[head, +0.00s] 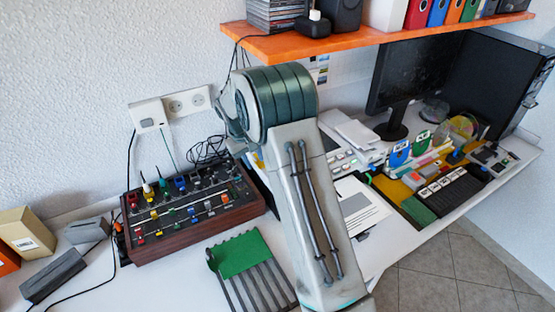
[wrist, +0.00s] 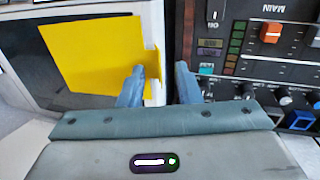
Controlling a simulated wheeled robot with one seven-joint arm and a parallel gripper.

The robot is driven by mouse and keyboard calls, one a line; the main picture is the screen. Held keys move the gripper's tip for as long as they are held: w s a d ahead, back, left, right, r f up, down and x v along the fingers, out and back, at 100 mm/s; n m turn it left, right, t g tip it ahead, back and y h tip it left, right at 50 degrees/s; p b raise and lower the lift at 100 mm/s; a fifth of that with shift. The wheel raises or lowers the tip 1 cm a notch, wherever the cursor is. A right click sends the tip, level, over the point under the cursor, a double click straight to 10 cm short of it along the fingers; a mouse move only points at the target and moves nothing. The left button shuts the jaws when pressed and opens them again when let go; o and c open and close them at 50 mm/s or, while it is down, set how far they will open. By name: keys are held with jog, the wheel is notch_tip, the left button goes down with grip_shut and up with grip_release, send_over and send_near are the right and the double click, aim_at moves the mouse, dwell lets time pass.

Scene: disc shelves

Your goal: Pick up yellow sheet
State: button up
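The yellow sheet (wrist: 92,50) shows in the wrist view at upper left, flat against a dark panel with a pale frame. Its right edge has a narrow bent strip. My gripper (wrist: 160,70) is open, with its two blue-grey fingers apart. The left fingertip overlaps the sheet's right edge in the picture; I cannot tell whether it touches. The right finger lies in front of the dark mixer side. Nothing is seen held between the fingers. In the head view my arm hides the gripper and nearly all of the sheet.
A wood-sided mixer (head: 145,252) with many knobs stands beside my arm; its panel (wrist: 262,50) fills the right of the wrist view. An orange shelf (head: 400,37) hangs above. A monitor (head: 410,75) and crowded small items stand at right.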

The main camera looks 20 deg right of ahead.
grip_shut()
jog(key=shift+r, duration=0.1)
